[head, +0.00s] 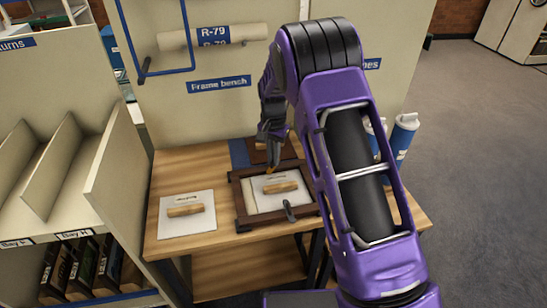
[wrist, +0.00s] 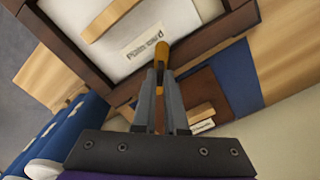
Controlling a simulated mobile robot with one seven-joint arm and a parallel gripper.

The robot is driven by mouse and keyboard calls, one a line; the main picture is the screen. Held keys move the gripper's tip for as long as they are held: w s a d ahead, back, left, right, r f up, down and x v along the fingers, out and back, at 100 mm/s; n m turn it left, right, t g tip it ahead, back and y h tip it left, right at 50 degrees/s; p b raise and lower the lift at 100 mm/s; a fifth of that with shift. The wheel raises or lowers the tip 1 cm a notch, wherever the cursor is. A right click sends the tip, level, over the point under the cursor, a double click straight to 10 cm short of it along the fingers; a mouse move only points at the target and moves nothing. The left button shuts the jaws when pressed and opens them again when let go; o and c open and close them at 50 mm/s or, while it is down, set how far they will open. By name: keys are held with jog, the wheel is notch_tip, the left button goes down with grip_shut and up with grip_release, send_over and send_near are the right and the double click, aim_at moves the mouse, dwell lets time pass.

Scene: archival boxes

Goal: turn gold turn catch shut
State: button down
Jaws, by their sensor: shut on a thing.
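The gold turn catch (wrist: 162,50) shows in the wrist view at the dark wooden frame's inner edge, its tip beside the "Plain card" label. In the head view it is a small gold spot (head: 269,171) on the far bar of the frame (head: 241,208). My gripper (wrist: 161,75) is shut on the catch, with the fingers pointing down at the frame in the head view (head: 271,160). The fingers hide the catch's lower part, so I cannot tell its exact angle. A pale panel with a wooden handle (head: 281,187) lies inside the frame.
A grey catch (head: 289,211) sits on the frame's near bar. A white board with a wooden handle (head: 185,210) lies to the left on the bench (head: 170,170). A small brown board (wrist: 189,100) lies behind the frame. Blue-and-white bottles (head: 403,135) stand at the right.

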jog(key=n, duration=0.4)
jog(key=shift+n, duration=2.2)
jog(key=c, duration=1)
grip_release()
jog(key=shift+o, duration=0.2)
notch_tip(320, 180, up, 17)
jog(key=p, duration=0.1)
jog(key=shift+r, duration=0.2)
